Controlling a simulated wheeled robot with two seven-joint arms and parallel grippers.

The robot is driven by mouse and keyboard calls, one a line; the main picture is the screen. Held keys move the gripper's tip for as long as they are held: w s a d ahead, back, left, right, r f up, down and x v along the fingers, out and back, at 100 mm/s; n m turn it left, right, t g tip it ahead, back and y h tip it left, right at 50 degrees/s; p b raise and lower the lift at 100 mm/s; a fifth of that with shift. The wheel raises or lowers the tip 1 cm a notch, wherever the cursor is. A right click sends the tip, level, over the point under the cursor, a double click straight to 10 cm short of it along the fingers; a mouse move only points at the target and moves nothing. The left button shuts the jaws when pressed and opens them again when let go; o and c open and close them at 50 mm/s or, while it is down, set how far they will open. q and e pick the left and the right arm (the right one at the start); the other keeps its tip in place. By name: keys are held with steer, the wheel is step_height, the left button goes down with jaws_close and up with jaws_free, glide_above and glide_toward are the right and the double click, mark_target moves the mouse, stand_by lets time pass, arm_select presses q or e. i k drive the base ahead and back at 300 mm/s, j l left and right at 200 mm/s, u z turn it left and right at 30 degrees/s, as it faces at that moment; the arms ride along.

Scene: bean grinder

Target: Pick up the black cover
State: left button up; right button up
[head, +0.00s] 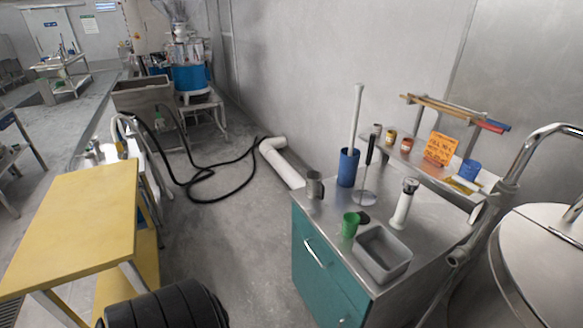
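A white upright grinder-like cylinder (402,208) stands on the steel top of a teal cabinet. A dark cap (410,185) sits on its upper end, and this may be the black cover. A small dark object (364,217) also shows just right of the green cup (350,225), partly behind it, and it is too small to identify. I cannot tell for sure which of the two is the black cover. Neither of my grippers is in view.
The teal cabinet (322,268) also carries a grey bin (383,255), a metal mug (315,186) and a blue container (348,168). A yellow table (75,225) is at left, a steel vessel (545,260) at right. A black hose (215,199) lies on the floor.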

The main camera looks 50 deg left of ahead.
mark_target(366, 220)
steer(key=u, duration=1)
